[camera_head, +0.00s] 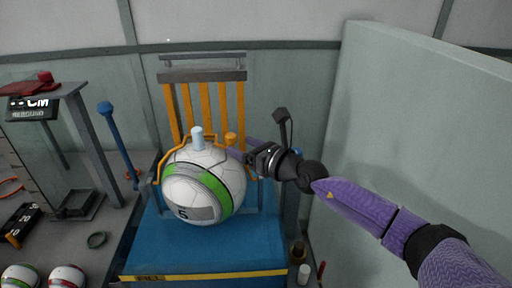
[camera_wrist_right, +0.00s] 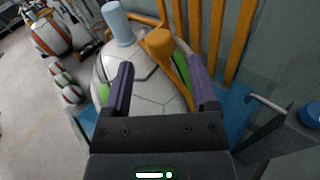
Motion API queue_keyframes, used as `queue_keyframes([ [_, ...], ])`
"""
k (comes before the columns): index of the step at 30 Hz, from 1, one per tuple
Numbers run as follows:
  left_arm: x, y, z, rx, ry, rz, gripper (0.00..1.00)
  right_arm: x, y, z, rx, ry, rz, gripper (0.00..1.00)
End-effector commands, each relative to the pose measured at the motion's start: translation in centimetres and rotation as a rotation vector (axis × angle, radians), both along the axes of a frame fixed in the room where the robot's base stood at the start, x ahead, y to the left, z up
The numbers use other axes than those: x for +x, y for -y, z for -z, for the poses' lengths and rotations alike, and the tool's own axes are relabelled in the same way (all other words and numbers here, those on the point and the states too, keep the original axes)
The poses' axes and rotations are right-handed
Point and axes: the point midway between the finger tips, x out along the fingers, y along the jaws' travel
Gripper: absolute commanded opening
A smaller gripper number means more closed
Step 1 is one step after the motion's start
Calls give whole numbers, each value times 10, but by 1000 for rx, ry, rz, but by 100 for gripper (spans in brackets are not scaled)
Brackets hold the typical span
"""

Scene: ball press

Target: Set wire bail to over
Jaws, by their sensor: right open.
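The orange wire bail (camera_head: 163,168) curves over the upper part of a white and green ball (camera_head: 205,205), with an orange knob (camera_head: 231,138) at its upper right. In the right wrist view the knob (camera_wrist_right: 160,42) lies just beyond my fingertips, with the bail (camera_wrist_right: 180,72) running down from it. My right gripper (camera_head: 243,149) is open, its purple fingers to either side of the knob's line and apart from it. A pale blue cylinder (camera_head: 197,138) stands on top of the ball. My left gripper is not in view.
The ball sits on a blue stand (camera_head: 250,240) before an orange barred rack (camera_head: 205,105). A blue-topped lever (camera_head: 115,135) stands at left, near a grey shelf (camera_head: 85,95). A pale panel (camera_head: 430,120) bounds the right side. More balls (camera_head: 67,277) lie at lower left.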

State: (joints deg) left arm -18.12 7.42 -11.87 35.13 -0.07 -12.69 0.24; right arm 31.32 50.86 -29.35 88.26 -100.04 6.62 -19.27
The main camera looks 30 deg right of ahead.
Motion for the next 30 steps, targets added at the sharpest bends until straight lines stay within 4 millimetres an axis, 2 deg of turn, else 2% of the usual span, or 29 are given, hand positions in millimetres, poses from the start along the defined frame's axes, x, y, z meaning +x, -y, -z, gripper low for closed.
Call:
queue_keyframes([
  [1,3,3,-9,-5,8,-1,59,-12,5,-4,-5,-4,0,75],
  [3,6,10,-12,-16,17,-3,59,-29,11,-4,-5,-5,-1,75],
  [6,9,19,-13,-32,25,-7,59,-49,17,-3,-6,-6,-3,75],
  [9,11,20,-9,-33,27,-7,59,-61,22,-2,-3,-3,1,75],
  [13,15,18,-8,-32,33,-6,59,-67,23,-4,-1,-2,-1,75],
  [25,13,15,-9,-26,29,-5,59,-68,23,-4,3,-1,-1,75],
  [26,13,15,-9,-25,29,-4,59,-68,21,-4,23,0,0,75],
  [28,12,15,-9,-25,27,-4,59,-73,8,-3,203,11,17,75],
  [29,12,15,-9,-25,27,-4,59,-78,1,-2,352,16,41,75],
  [30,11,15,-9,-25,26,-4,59,-87,-6,1,614,17,105,75],
])
